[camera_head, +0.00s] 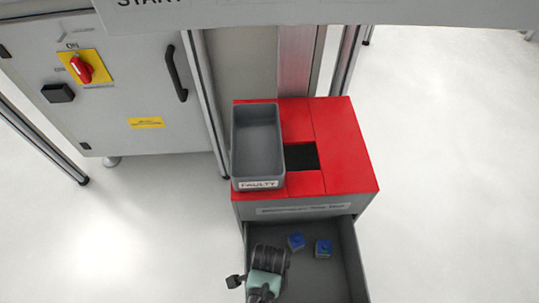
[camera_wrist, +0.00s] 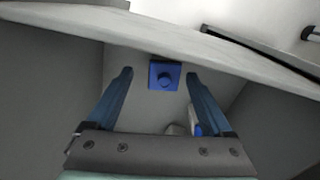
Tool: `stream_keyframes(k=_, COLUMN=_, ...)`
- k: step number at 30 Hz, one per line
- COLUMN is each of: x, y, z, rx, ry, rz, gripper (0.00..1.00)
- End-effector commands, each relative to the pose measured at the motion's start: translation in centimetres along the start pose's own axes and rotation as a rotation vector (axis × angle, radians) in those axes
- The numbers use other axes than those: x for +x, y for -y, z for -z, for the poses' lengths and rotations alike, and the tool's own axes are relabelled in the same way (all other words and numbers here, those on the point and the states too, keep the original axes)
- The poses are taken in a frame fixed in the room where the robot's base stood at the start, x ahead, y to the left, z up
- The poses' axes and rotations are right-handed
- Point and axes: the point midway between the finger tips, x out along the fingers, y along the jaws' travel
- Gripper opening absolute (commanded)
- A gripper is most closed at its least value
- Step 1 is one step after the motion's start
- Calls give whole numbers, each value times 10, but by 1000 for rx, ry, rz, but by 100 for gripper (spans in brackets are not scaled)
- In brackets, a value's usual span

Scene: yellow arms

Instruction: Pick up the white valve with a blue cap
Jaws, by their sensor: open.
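Two small valves with blue caps lie in the open grey drawer in the head view, one on the left (camera_head: 297,241) and one on the right (camera_head: 323,248). Another white and blue piece (camera_wrist: 178,129) is partly hidden by my right finger. My gripper (camera_wrist: 160,72) is open with nothing held, its two blue fingers apart. In the head view my wrist is over the drawer's left side, and the fingers cannot be made out.
The drawer (camera_head: 352,262) has grey walls around the valves, and its wall edge crosses the top of the wrist view. The red cabinet top (camera_head: 345,150) behind carries a grey bin marked FAULTY (camera_head: 258,183) and has a dark square opening (camera_head: 301,157). A machine cabinet (camera_head: 140,90) stands at left.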

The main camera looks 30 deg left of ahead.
Motion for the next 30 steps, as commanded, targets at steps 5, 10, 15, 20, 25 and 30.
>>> stream_keyframes(k=5, x=14, y=2, z=1, rx=0, ry=0, rz=-1, gripper=85)
stream_keyframes(k=10, x=37, y=6, z=3, rx=-1, ry=1, rz=-1, gripper=85)
stream_keyframes(k=15, x=53, y=6, z=3, rx=0, ry=0, rz=0, gripper=85)
stream_keyframes(k=20, x=51, y=6, z=3, rx=0, ry=0, rz=0, gripper=85)
stream_keyframes(k=25, x=51, y=6, z=3, rx=0, ry=0, rz=0, gripper=65)
stream_keyframes(k=30, x=51, y=5, z=3, rx=0, ry=0, rz=0, gripper=35)
